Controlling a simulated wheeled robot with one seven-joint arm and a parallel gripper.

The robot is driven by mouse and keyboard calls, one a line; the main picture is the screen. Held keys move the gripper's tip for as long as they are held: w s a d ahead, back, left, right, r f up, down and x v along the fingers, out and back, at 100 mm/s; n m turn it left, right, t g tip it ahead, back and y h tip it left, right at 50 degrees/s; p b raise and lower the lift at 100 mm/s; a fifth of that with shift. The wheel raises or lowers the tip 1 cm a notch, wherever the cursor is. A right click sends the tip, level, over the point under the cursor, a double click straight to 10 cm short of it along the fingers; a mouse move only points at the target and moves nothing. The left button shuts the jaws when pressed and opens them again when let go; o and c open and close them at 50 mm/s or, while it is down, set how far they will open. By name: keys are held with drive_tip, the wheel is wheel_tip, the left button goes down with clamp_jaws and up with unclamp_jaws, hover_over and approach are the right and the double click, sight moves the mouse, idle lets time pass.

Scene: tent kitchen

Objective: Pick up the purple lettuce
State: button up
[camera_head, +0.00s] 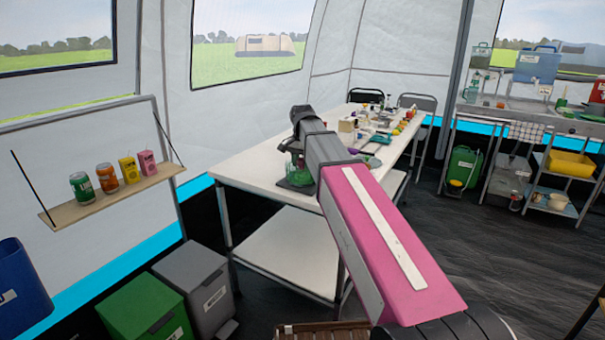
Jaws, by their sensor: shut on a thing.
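My pink and grey arm reaches over the white table (255,161), and its dark wrist end is above the table's near part. My gripper (295,138) is mostly hidden under the wrist, and its fingers do not show clearly. A small dark purple patch, which looks like the purple lettuce (293,147), shows just below the wrist at its left edge. It appears to be held there, above a green see-through object on a dark base (297,177). The picture is too small to show the grip itself.
Many small items (375,128) crowd the table's far part; its left part is bare. A wall shelf (110,196) with cans and cartons is at left. Green (150,312) and grey (197,285) bins stand in front. A kitchen stand (545,120) is at right, with open floor before it.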

drive_tip(key=shift+r, duration=3.05)
